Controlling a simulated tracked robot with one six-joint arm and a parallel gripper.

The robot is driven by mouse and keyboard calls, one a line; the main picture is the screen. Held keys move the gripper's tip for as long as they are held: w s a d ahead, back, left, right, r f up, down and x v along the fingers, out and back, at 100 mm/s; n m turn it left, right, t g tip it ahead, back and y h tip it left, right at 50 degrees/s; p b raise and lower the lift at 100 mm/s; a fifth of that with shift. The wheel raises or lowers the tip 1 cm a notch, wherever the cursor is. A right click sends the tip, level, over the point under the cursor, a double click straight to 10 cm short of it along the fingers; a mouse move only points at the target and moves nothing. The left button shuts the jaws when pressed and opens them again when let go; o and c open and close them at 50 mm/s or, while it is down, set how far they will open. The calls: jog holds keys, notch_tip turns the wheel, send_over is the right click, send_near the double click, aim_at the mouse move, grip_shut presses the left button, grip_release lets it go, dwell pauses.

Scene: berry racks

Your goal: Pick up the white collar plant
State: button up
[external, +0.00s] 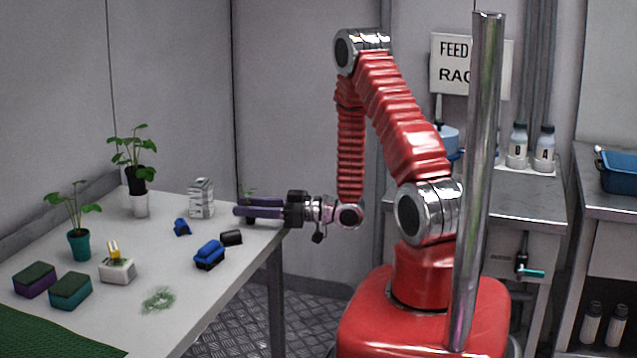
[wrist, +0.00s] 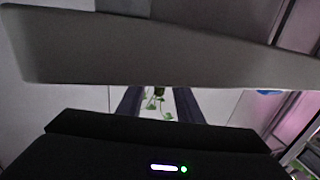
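A leafy plant in a black pot (external: 141,180) stands at the back of the table, with a white cup-like piece (external: 140,205) at its lower part. Another plant, in a teal pot (external: 79,244), stands nearer at the left. My gripper is level, pointing left at the table's right edge, fingers apart and empty. In the wrist view, an upside-down-looking plant (wrist: 167,115) shows between the fingers, some way beyond them.
On the table (external: 215,281) are a blue block (external: 209,254), a small black item (external: 231,238), a small blue item (external: 182,227), a white carton (external: 201,198), a white block with a yellow piece (external: 117,270) and two sponge-like blocks (external: 70,291). A metal pole (external: 476,180) stands before my arm.

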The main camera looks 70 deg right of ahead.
jog(key=shift+c, duration=0.2)
jog(key=c, duration=0.7)
jog(key=shift+r, duration=0.15)
jog(key=shift+r, duration=4.9)
